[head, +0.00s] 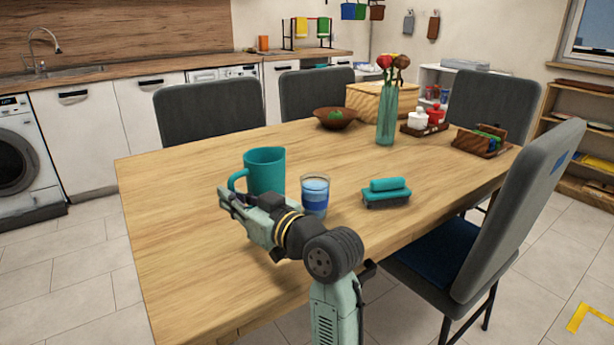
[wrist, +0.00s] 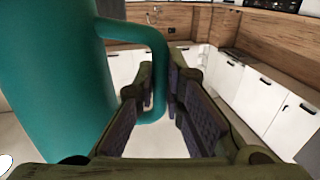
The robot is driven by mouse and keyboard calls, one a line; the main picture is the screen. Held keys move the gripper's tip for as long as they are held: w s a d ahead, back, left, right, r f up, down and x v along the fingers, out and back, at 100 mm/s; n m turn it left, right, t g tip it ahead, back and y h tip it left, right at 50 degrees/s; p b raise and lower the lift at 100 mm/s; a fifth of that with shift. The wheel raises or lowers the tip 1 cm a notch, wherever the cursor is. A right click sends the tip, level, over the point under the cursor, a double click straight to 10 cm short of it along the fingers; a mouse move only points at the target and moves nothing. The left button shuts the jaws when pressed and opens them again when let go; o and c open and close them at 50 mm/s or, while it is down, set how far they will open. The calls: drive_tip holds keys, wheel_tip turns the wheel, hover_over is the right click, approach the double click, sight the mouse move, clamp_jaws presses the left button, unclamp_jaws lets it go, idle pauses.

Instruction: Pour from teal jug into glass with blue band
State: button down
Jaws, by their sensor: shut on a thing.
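The teal jug (head: 265,168) is upright at the left part of the wooden table; I cannot tell whether its base touches the table. My gripper (head: 228,197) is shut on the jug's handle. In the wrist view the jug's body (wrist: 55,85) fills the left side, and its handle (wrist: 158,60) runs down between the fingers of my gripper (wrist: 165,95). The glass with blue band (head: 315,194) stands upright on the table just right of the jug, apart from it. The jug's lower part is hidden behind my gripper in the head view.
A teal brush-like item (head: 387,193) lies right of the glass. A vase with flowers (head: 387,115), a brown bowl (head: 335,118), a wicker box (head: 378,100) and a wooden holder (head: 480,142) stand farther back. The table's left part (head: 180,190) is clear. Grey chairs surround it.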

sight(251, 163)
drive_tip(key=shift+a, duration=0.1)
idle(0.4)
drive_tip(key=shift+d+r, duration=0.15)
drive_tip(key=shift+d, duration=0.05)
drive_tip(key=d+r+m+t+p, duration=0.1)
drive_tip(key=d+r+m+y+p, duration=0.1)
drive_tip(key=r+m, duration=0.1)
drive_tip(key=d+r+m+t+p, duration=0.1)
drive_tip(key=r+m, duration=0.1)
drive_tip(key=shift+w+r+t+y, duration=0.15)
drive_tip(key=shift+w+t+y, duration=0.15)
drive_tip(key=shift+w, duration=0.1)
drive_tip(key=shift+w+d+r+m+p, duration=0.1)
drive_tip(key=shift+d+r+m+p, duration=0.15)
drive_tip(key=shift+r+m+p, duration=0.35)
drive_tip(key=shift+d+r+t, duration=0.2)
drive_tip(key=shift+t, duration=0.2)
